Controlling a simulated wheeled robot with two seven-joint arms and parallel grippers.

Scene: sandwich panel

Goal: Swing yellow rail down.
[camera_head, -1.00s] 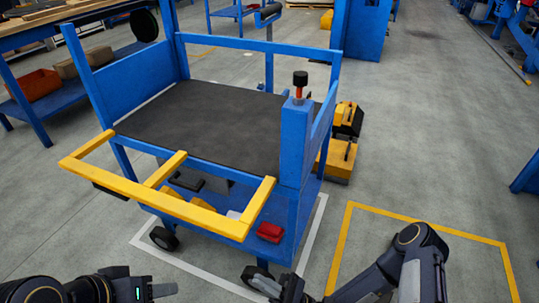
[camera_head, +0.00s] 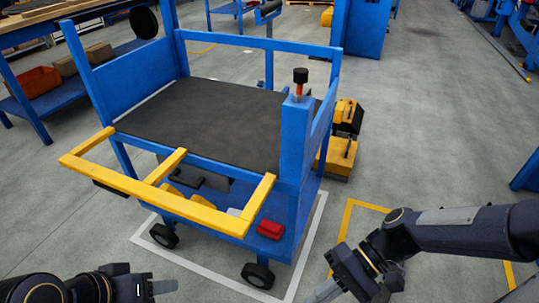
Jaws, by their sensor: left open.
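The yellow rail (camera_head: 150,196) is a frame with a long front bar, two end arms and a middle bar. It sticks out roughly level from the near side of the blue cart (camera_head: 295,150), at about the height of the dark deck (camera_head: 205,120). My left gripper (camera_head: 172,287) is open and empty at the bottom left, apart from the rail and nearer to me. My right gripper (camera_head: 322,292) is at the bottom edge, right of the cart's near wheel, apart from the rail. Its fingertips are partly cut off, so its opening is unclear.
A post with a black knob (camera_head: 300,77) stands at the cart's near right corner. A red item (camera_head: 270,229) lies on the lower shelf. A yellow and black machine (camera_head: 342,140) stands behind the cart on the right.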

